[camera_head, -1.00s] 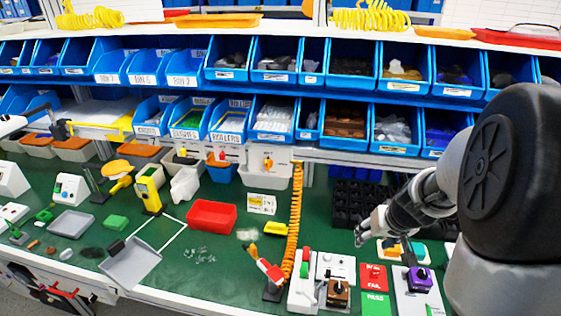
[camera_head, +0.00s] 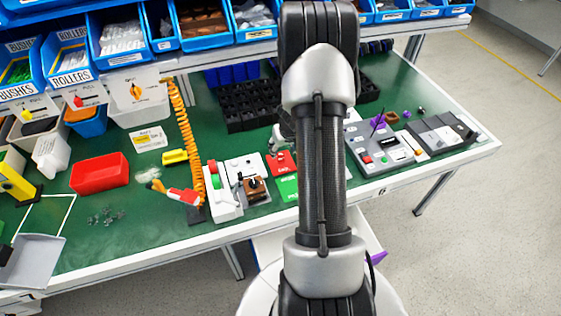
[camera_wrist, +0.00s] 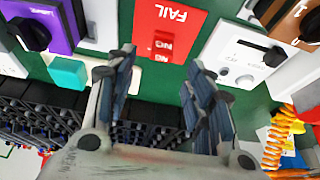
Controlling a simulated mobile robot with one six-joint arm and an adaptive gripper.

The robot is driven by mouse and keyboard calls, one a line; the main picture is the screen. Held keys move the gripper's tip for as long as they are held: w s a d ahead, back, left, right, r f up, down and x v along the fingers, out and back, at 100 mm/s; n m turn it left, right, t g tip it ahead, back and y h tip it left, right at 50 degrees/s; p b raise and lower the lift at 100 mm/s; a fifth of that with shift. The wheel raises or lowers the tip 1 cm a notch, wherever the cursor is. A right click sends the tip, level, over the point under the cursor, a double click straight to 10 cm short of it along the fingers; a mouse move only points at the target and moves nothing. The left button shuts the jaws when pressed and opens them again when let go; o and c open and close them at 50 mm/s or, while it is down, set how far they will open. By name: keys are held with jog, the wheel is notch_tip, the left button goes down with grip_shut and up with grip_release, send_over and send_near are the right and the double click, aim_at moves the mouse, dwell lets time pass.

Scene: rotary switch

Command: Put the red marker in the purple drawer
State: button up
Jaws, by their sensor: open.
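I cannot make out a red marker in any view. A purple edge (camera_head: 376,257) with a dark handle-like part shows under the table front in the head view, beside my arm; it may be the purple drawer, and my arm hides most of its surroundings. My gripper (camera_wrist: 162,88) is open and empty in the wrist view, its fingers apart over the green table near the red FAIL panel (camera_wrist: 168,35). In the head view the gripper is mostly hidden behind my arm.
A purple switch box (camera_wrist: 45,28) with a black knob, a teal block (camera_wrist: 67,72) and a white panel (camera_wrist: 235,58) lie around the gripper. A grey control panel (camera_head: 385,148), a red tray (camera_head: 100,173) and an orange coiled cable (camera_head: 186,135) stand on the table. Floor at right is clear.

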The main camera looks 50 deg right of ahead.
aim_at(281, 154)
jog(key=b+x, duration=0.2)
jog(key=x, duration=0.4)
jog(key=shift+s+a+f, duration=0.1)
jog(key=shift+f, duration=0.2)
jog(key=shift+c, duration=0.5)
jog(key=c, duration=0.9)
jog(key=shift+r, duration=0.2)
jog(key=shift+c, duration=0.2)
notch_tip(281, 154, up, 20)
jog(key=p, duration=1.2)
jog(key=shift+f+p, duration=0.15)
jog(key=shift+p, duration=0.25)
